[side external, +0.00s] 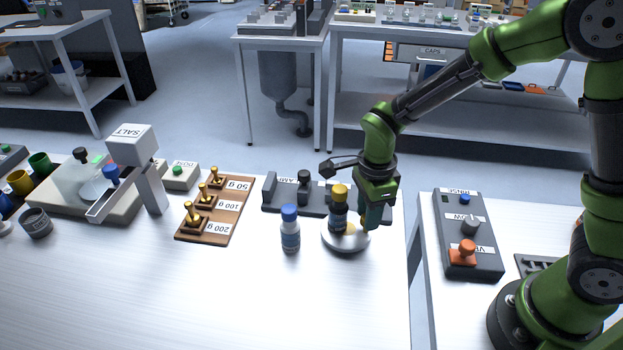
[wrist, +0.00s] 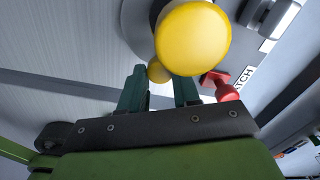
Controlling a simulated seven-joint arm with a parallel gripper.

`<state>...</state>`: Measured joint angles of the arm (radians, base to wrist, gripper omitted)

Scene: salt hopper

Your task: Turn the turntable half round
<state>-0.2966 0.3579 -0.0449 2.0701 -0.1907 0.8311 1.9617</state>
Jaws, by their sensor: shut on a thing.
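The turntable (side external: 338,243) is a round light-grey disc on the white table. A dark bottle with a yellow cap (side external: 340,192) stands upright on it. A small yellow knob (wrist: 158,72) sits near the disc's rim. My gripper (side external: 366,222) is at the right side of the disc, shut on the knob, with the green fingers (wrist: 160,88) on either side of it. The yellow cap (wrist: 193,38) fills the middle of the wrist view and hides part of the disc. The disc's far side is hidden behind the bottle.
A blue-capped bottle (side external: 290,235) stands just left of the turntable. A dark grey block (side external: 285,200) with posts lies behind it. A red knob (wrist: 226,90) shows close to my fingers. Brass weights on a wooden board (side external: 220,222) stand further left. The front table is clear.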

